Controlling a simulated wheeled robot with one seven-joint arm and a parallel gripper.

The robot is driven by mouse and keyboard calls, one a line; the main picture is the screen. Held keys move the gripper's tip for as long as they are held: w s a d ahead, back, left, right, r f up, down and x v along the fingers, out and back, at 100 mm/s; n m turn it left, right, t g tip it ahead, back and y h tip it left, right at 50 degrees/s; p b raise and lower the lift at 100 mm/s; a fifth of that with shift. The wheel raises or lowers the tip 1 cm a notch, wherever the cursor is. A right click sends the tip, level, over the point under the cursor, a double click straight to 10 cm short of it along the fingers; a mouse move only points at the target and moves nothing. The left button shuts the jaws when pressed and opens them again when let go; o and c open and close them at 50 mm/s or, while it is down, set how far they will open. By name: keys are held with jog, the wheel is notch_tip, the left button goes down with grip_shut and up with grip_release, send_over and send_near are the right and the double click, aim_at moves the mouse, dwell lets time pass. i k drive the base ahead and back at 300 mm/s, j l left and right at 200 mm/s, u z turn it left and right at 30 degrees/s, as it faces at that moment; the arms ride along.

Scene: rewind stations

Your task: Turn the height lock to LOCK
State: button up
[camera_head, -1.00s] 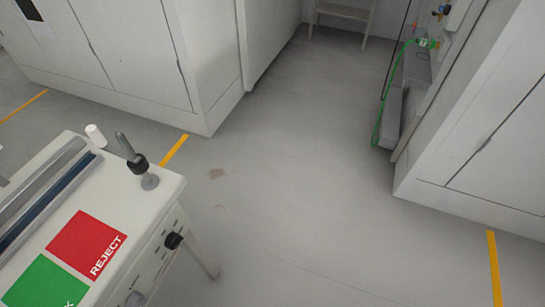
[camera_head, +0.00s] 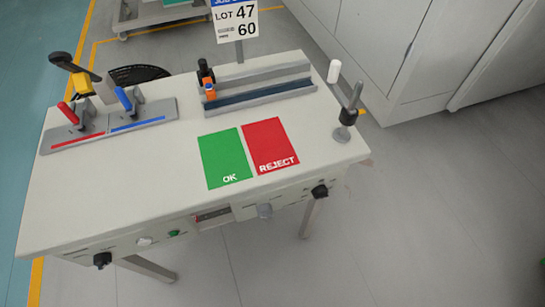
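The station table (camera_head: 110,205) stands in the middle of the head view. Its front panel carries a black knob at the left end (camera_head: 102,259) and another black knob at the right end (camera_head: 320,191). Between them are a white knob (camera_head: 144,241), a small green button (camera_head: 174,233) and a grey knob (camera_head: 264,211). The panel labels are too small to read, so I cannot tell which control is the height lock or how it is set. My gripper is not in view.
On the table are a fixture with red (camera_head: 68,113) and blue (camera_head: 123,98) levers, a green OK mat (camera_head: 225,158), a red REJECT mat (camera_head: 270,146), a grey rail (camera_head: 262,92) and an upright post (camera_head: 347,115). White cabinets (camera_head: 380,45) stand behind.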

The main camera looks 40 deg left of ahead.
aim_at(265, 210)
jog(key=j+u, duration=0.1)
jog(key=u, duration=0.9)
jog(key=i+l, duration=0.05)
